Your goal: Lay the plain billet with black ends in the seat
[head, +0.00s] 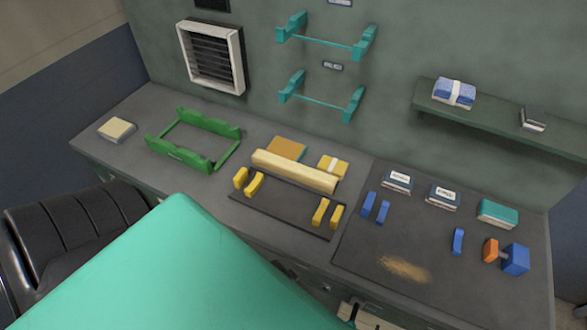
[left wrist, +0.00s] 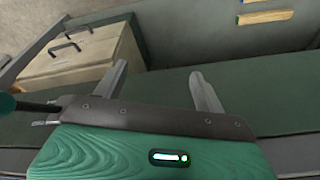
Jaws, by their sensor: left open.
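A long, pale cream, square-edged bar (head: 294,171) lies on the bench behind a dark mat with yellow upright pegs (head: 247,182). No black end shows on it, so I cannot tell whether it is the plain billet. A green cradle frame (head: 193,140) stands empty to its left. Blue pegs (head: 375,206) stand on another mat to its right with nothing between them. I cannot tell which holder is the seat. My left gripper (left wrist: 157,72) is open and empty in the left wrist view, its fingers apart. My right gripper is not in view.
Teal wall racks (head: 328,43) and a shelf (head: 500,118) are on the back wall. Small boxes (head: 443,196), an orange-and-blue clamp piece (head: 514,258) and sawdust (head: 404,268) lie at the right.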

